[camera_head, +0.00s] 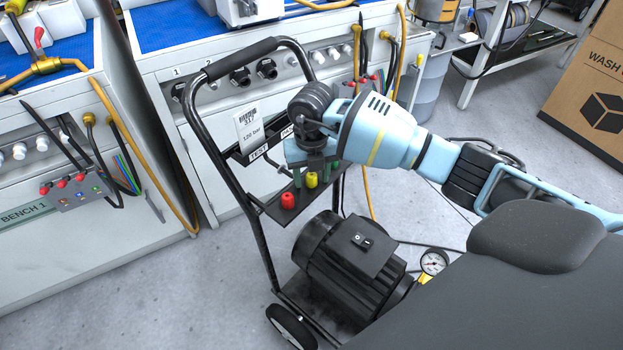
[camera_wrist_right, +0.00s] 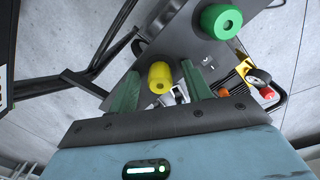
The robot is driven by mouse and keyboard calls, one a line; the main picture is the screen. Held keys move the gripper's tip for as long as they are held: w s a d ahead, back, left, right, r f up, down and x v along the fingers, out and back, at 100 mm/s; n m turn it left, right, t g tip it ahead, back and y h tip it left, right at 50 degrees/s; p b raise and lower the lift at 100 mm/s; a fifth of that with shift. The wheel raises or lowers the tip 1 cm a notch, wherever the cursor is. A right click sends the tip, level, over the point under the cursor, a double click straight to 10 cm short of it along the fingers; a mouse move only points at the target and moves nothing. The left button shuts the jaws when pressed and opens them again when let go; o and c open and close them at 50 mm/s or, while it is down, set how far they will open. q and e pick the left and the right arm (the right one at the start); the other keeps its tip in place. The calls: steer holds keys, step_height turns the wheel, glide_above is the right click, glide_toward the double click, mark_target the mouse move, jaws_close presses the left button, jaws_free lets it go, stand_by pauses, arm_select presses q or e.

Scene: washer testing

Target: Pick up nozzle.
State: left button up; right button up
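A yellow nozzle (camera_head: 312,179) and a red nozzle (camera_head: 288,200) stand on the small dark shelf (camera_head: 275,210) of the washer cart. My right gripper (camera_head: 316,172) is over the shelf, pointing down, with its green fingers apart around the yellow nozzle. In the right wrist view, the yellow nozzle (camera_wrist_right: 160,77) lies between the open fingers (camera_wrist_right: 158,68), nearer the left one; contact cannot be told. A green nozzle (camera_wrist_right: 221,20) shows beyond the right finger. My left gripper is out of view.
The cart's black handle frame (camera_head: 196,110) rises left of the gripper, and a label card (camera_head: 248,128) stands behind the shelf. A black motor (camera_head: 350,265) sits below, with a pressure gauge (camera_head: 433,262) beside it. White benches (camera_head: 165,65) stand behind. Floor is clear at lower left.

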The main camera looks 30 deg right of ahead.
mark_target(313, 174)
steer(key=c, duration=1)
steer(key=shift+r, duration=0.15)
steer(key=shift+r, duration=0.65)
step_height(313, 174, up, 2)
steer(key=shift+d+r+p, duration=0.15)
steer(key=shift+p, duration=0.15)
steer(key=s+d, duration=0.2)
steer(key=d, duration=0.2)
steer(key=s+d, duration=0.2)
steer(key=d, duration=0.3)
steer(key=s+d+r, duration=0.1)
steer(key=s+d, duration=0.2)
steer(key=d, duration=0.2)
